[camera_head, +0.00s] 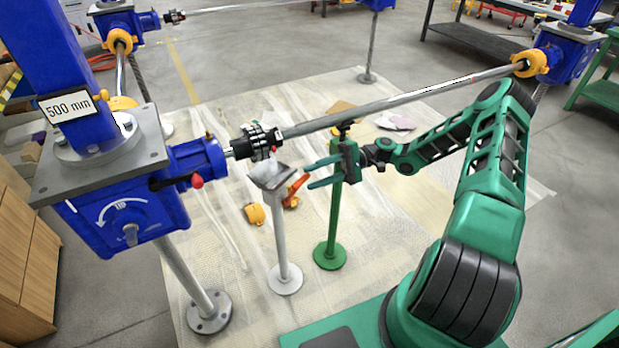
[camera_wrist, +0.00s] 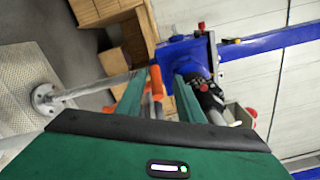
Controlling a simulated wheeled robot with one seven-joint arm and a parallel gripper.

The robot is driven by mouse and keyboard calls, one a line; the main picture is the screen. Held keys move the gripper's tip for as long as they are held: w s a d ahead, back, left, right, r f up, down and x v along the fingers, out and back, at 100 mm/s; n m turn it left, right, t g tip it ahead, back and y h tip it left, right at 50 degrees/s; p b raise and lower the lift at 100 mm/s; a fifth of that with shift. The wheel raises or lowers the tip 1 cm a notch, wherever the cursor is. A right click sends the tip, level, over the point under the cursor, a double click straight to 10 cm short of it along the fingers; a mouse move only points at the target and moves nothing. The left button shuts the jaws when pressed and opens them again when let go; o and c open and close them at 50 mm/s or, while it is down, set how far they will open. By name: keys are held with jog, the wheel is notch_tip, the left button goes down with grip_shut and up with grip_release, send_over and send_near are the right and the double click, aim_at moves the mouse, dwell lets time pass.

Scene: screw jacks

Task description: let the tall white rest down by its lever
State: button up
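The tall white rest (camera_head: 280,225) stands upright on a round foot, its V-shaped head just below the shaft near the blue jack. Its orange-red lever (camera_head: 299,184) sticks out to the right of the post below the head. My gripper (camera_head: 309,177) comes from the right with its two green fingers apart, tips close to the lever. In the wrist view the orange lever (camera_wrist: 156,82) appears between the open fingers (camera_wrist: 158,90). I cannot tell whether either finger touches it. The part of the post behind the fingers is hidden in the wrist view.
A green rest (camera_head: 335,215) stands just right of the white one, under the long shaft (camera_head: 400,100). A blue screw jack (camera_head: 130,195) is at the left. A yellow-orange part (camera_head: 254,214) lies on the floor sheet. Cardboard boxes (camera_wrist: 125,50) show in the wrist view.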

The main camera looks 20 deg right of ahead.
jog(key=d, duration=0.7)
jog(key=shift+w, duration=0.4)
dwell(0.9)
jog(key=s+d+r+m+h, duration=0.1)
jog(key=s+d+r+h, duration=0.1)
jog(key=s+r+h, duration=0.4)
jog(key=s+d+r+m+t+h, duration=0.1)
jog(key=s+r+h, duration=0.4)
jog(key=s, duration=1)
jog(key=s+d+r+m+t+h, duration=0.1)
jog(key=s+d+r+h, duration=0.2)
jog(key=s+r+h, duration=0.3)
jog(key=s+r, duration=0.2)
jog(key=s, duration=0.3)
jog(key=shift+d+r+h, duration=0.3)
jog(key=shift+d, duration=0.05)
